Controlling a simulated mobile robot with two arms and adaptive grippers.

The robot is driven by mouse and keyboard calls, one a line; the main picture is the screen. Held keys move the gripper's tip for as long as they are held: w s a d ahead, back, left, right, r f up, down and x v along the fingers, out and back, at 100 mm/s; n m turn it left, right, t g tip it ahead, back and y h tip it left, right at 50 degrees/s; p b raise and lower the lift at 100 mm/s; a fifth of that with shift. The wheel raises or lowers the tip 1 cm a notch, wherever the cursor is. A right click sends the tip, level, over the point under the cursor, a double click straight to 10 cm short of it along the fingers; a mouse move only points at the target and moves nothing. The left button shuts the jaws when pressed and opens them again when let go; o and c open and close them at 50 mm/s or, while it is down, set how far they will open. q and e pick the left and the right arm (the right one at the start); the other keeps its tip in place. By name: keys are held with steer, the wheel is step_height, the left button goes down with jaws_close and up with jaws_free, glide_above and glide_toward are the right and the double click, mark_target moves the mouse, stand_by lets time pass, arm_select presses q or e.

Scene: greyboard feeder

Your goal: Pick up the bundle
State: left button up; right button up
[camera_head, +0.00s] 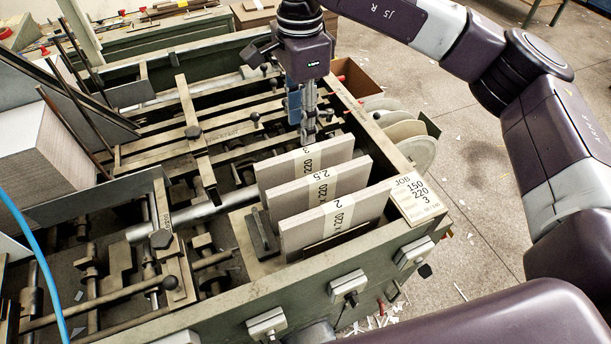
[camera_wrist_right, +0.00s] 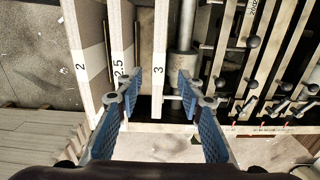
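Three upright greyboard bundles with white paper bands stand in a row in the feeder. They are marked 3 (camera_head: 285,172), 2.5 (camera_head: 290,198) and 2 (camera_head: 300,238). My right gripper (camera_head: 308,135) points down at the far side of the row, by the bundle marked 3. In the right wrist view its blue-padded fingers (camera_wrist_right: 160,92) are open, one on each side of the line of the bundle marked 3 (camera_wrist_right: 159,60). I cannot tell whether the fingers touch it. Bundle 2.5 (camera_wrist_right: 121,50) and bundle 2 (camera_wrist_right: 85,50) show left of it. My left gripper is not in view.
A card (camera_head: 418,198) reading JOB 150 220 3 lies on the machine's right edge. Rods, bars and knobs (camera_head: 162,238) fill the machine left of the bundles. Round discs (camera_head: 408,140) stand at its right side. A large board stack (camera_head: 45,165) is at the left.

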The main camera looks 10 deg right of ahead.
mark_target(304, 151)
steer(key=shift+s+f+p, duration=0.1)
steer(key=shift+f+p, duration=0.35)
steer(key=shift+f, duration=0.35)
steer(key=shift+d+f+p, duration=0.1)
steer(key=shift+f+p, duration=0.25)
step_height(304, 151, down, 4)
steer(key=shift+d+f+p, duration=0.15)
steer(key=shift+p, duration=1.05)
steer(key=shift+f, duration=0.15)
steer(key=shift+c, duration=0.9)
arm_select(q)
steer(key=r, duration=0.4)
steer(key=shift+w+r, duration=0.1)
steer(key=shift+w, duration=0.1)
arm_select(e)
jaws_close()
